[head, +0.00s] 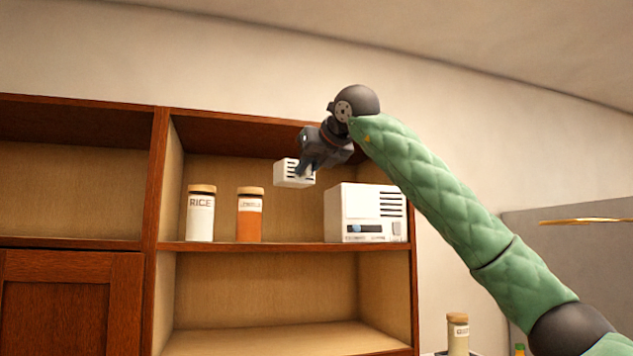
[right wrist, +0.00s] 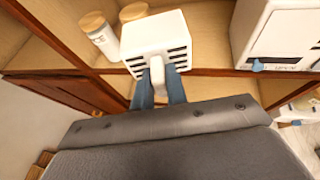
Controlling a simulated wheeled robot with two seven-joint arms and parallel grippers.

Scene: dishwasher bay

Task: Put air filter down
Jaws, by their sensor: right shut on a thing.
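The air filter (head: 289,173) is a small white box with dark slots. My right gripper (head: 308,168) is shut on it and holds it up in front of the upper shelf opening, above the shelf board. In the right wrist view the air filter (right wrist: 158,42) sits at the tips of the blue fingers of my right gripper (right wrist: 158,85), which close on a narrow white part at its near side. The shelf board (head: 290,247) shows below it. My left gripper is not in view.
On the upper shelf stand a rice jar (head: 201,215), an orange-filled jar (head: 249,217) and a larger white slotted box (head: 366,213). There is a gap between the orange jar and the box. The lower shelf (head: 280,338) looks empty. Another jar (head: 458,333) stands lower right.

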